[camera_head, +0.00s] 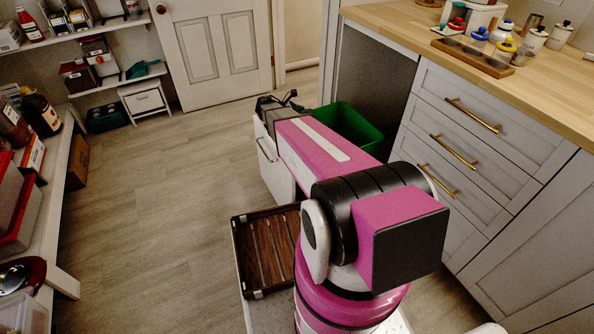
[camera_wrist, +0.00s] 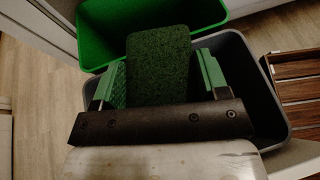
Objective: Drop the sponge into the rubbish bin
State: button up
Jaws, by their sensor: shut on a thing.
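My gripper (camera_wrist: 160,84) is shut on a dark green sponge (camera_wrist: 158,62), which stands out between its green-padded fingers in the wrist view. The sponge appears over a dark grey bin (camera_wrist: 262,98), close to the rim of a green bin (camera_wrist: 95,32) behind it. Their exact height above the bins cannot be told. In the head view, the green bin (camera_head: 352,124) is to the right of my arm. My gripper (camera_head: 275,103) shows partly there beyond the arm, and the sponge cannot be made out.
A white pull-out front with a handle (camera_head: 270,160) stands left of my arm. Drawers (camera_head: 470,140) and a wooden counter (camera_head: 410,22) with bottles on a tray are at right. A slatted brown crate (camera_head: 262,252) is close to my arm. Open floor (camera_head: 165,190) lies left.

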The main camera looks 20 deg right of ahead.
notch_tip(320, 180, down, 6)
jog(key=shift+f, duration=0.2)
jog(key=o, duration=1)
jog(key=v, duration=1.1)
jog(key=shift+d, duration=0.1)
